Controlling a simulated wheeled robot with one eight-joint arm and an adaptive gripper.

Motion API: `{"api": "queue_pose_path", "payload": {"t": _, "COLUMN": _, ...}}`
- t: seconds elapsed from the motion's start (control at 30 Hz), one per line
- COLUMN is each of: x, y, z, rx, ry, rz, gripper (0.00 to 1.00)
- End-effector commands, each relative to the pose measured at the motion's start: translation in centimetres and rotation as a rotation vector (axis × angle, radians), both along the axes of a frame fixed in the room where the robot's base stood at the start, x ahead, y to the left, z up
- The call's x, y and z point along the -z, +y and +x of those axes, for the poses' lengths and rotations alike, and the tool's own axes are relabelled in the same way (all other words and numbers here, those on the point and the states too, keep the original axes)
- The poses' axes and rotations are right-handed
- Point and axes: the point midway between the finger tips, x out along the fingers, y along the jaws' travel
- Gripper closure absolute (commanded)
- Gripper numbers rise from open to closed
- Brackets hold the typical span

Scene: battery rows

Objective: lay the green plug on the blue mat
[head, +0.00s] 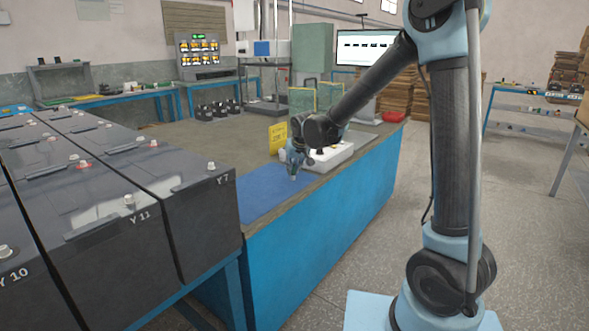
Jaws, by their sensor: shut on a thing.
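The blue mat (258,192) lies flat on the bench top, right of the black batteries. My gripper (293,175) points down over the right part of the mat, near the bench's front edge. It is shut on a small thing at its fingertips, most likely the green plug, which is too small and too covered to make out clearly. I cannot tell whether its lower end touches the mat.
A white tray (340,152) and a yellow sign (278,137) stand just behind my gripper. Large black batteries (200,200) fill the left. A red bowl (393,116) sits at the bench's far end. The mat's left part is clear.

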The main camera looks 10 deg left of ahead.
Motion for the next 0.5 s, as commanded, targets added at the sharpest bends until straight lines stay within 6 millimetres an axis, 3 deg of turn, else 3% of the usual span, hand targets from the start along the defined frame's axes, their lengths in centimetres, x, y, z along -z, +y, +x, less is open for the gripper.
{"api": "queue_pose_path", "payload": {"t": 0.17, "x": 0.21, "y": 0.04, "z": 0.00, "rx": 0.000, "ry": 0.000, "rz": 0.000, "gripper": 1.00}}
{"api": "queue_pose_path", "payload": {"t": 0.2, "x": 0.17, "y": 0.04, "z": -0.01, "rx": 0.000, "ry": 0.000, "rz": 0.000, "gripper": 0.76}}
{"api": "queue_pose_path", "payload": {"t": 0.27, "x": 0.17, "y": 0.05, "z": -0.02, "rx": -0.001, "ry": 0.000, "rz": 0.000, "gripper": 0.65}}
{"api": "queue_pose_path", "payload": {"t": 0.5, "x": 0.16, "y": 0.12, "z": -0.05, "rx": -0.001, "ry": 0.000, "rz": 0.000, "gripper": 0.65}}
